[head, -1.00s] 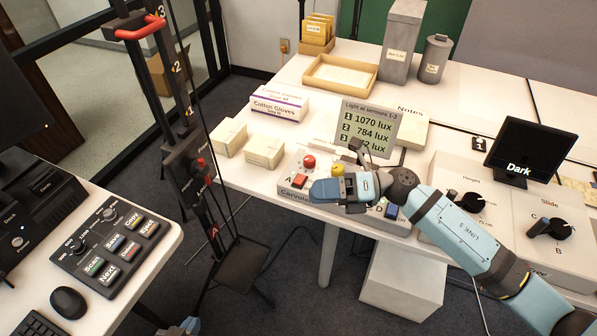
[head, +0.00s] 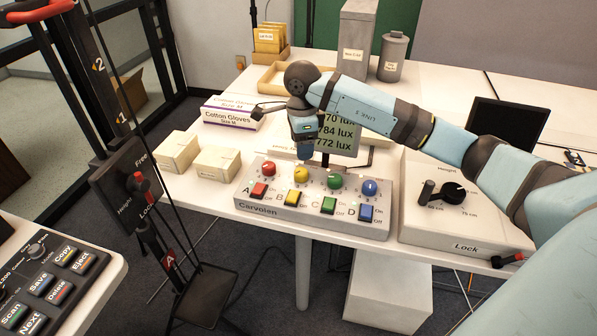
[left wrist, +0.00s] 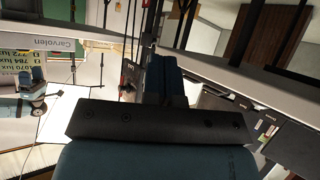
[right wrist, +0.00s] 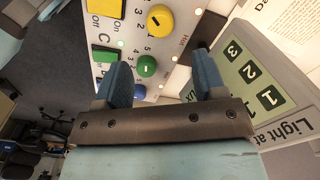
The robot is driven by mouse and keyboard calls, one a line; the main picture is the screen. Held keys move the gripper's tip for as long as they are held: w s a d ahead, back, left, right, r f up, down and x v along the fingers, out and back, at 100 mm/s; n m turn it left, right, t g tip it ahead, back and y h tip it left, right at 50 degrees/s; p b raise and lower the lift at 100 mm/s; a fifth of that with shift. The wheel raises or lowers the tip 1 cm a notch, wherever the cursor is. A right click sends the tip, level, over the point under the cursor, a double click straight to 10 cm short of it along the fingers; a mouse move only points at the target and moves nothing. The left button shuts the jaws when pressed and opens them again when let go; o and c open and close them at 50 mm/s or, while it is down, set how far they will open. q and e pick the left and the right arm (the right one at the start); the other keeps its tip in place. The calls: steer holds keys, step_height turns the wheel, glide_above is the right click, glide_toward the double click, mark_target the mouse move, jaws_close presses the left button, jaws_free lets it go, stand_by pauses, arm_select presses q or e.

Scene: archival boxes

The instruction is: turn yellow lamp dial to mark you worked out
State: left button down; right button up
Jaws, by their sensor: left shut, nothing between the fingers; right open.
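The yellow dial (head: 301,174) is second from the left on the Carvolen lamp box (head: 312,222), between the red dial (head: 268,169) and green dial (head: 335,180). My right gripper (head: 305,152) points down just above and behind the dial row, apart from the dials. In the right wrist view its fingers are open and empty, with the green dial (right wrist: 146,66) seen between them. My left gripper (left wrist: 167,75) is shut and empty, away from the box.
A lux display (head: 340,135) stands behind the box, partly hidden by my right arm; 784 and 772 lux are readable. Switches A to D line the box front. A blue dial (head: 370,187) is at right. Two small cream boxes (head: 216,163) and glove boxes (head: 232,112) stand left.

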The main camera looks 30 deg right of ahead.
mark_target(301, 170)
step_height(301, 170, down, 9)
steer(key=shift+b, duration=0.45)
steer(key=c, duration=0.9)
